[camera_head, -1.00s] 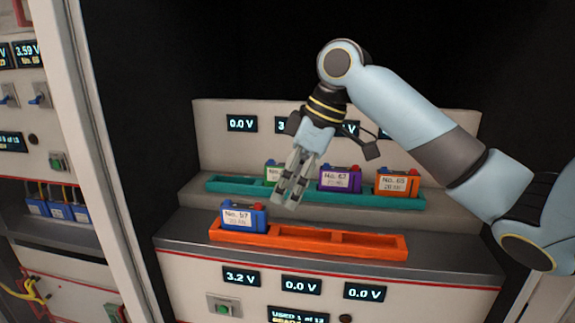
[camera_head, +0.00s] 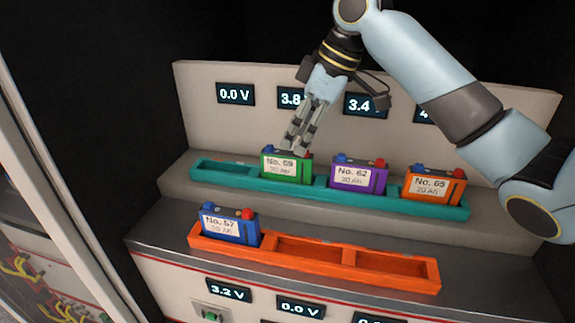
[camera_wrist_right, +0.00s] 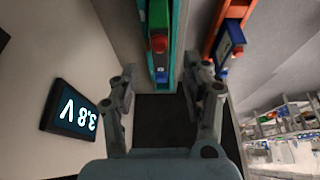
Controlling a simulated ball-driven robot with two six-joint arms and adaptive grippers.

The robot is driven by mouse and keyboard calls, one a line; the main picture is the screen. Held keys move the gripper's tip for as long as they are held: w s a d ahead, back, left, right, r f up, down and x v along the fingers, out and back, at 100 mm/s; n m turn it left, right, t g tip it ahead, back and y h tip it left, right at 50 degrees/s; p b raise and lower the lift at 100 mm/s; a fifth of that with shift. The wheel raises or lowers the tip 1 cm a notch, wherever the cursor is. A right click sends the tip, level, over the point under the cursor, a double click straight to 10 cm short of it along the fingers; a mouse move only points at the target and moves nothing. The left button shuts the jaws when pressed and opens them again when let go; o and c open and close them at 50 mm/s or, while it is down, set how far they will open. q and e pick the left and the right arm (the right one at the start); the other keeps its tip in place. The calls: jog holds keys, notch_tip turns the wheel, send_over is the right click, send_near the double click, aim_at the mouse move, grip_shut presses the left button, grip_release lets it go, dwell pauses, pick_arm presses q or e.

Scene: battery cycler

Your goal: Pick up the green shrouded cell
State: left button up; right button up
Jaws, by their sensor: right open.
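The green shrouded cell (camera_head: 286,167), labelled No. 59, stands upright in the teal tray (camera_head: 335,197) on the upper step, with a red and a blue terminal on top. My right gripper (camera_head: 293,148) is open and points down just above and behind the cell's top; I cannot tell whether it touches. In the right wrist view the open fingers (camera_wrist_right: 163,82) are spread, and the green cell (camera_wrist_right: 158,20) shows ahead, near the gap between them. My left gripper is not in view.
A purple cell (camera_head: 357,178) and an orange cell (camera_head: 435,187) stand to the right in the teal tray; its left slot is empty. A blue cell (camera_head: 230,227) sits in the orange tray (camera_head: 392,280) in front. The back panel (camera_head: 204,128) with displays rises behind.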

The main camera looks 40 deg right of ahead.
aim_at(289, 153)
jog(key=shift+w+f, duration=0.3)
jog(key=shift+f, duration=0.5)
jog(key=x, duration=0.4)
jog(key=shift+a+f+p, duration=0.2)
jog(key=shift+a+p, duration=0.15)
jog(key=shift+p, duration=0.05)
jog(key=shift+f, duration=0.2)
grip_shut()
jog(key=shift+r, duration=0.1)
